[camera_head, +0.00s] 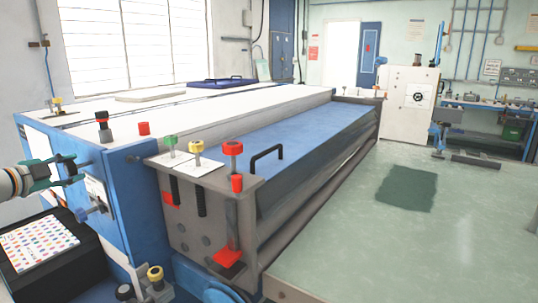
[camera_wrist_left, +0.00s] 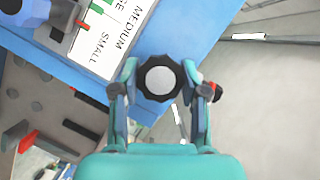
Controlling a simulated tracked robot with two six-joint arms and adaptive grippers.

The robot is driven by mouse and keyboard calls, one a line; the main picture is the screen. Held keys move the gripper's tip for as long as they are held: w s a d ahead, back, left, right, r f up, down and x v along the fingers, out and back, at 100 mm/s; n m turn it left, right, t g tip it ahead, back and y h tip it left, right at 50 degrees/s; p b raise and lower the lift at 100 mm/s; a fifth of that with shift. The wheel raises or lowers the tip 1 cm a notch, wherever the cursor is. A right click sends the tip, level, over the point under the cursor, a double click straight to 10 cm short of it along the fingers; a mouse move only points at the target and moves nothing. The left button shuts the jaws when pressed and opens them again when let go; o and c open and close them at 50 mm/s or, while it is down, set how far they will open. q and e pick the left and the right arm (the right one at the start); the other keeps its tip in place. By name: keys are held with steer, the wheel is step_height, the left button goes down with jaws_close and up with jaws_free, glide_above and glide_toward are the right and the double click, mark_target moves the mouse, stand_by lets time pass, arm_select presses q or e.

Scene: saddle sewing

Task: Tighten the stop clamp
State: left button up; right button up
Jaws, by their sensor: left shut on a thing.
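A round black knob with a pale grey centre (camera_wrist_left: 159,79) sits between the fingers of my left gripper (camera_wrist_left: 160,86) in the left wrist view. The fingers close on it from both sides. In the head view my left gripper (camera_head: 76,170) is at the left end of the blue machine (camera_head: 140,205), and the knob is hard to make out there. A white plate lettered SMALL and MEDIUM (camera_wrist_left: 106,38) is beside the knob in the wrist view. I cannot tell how tight the knob is. My right gripper is not in view.
A blue-winged handle (camera_head: 94,211) is just below the gripper. A black box with a colour-dotted sheet (camera_head: 42,241) stands at lower left. Red, green and yellow knobs (camera_head: 232,150) stand up from the machine's top.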

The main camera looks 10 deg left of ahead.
arm_select(q)
steer(key=shift+f, duration=0.4)
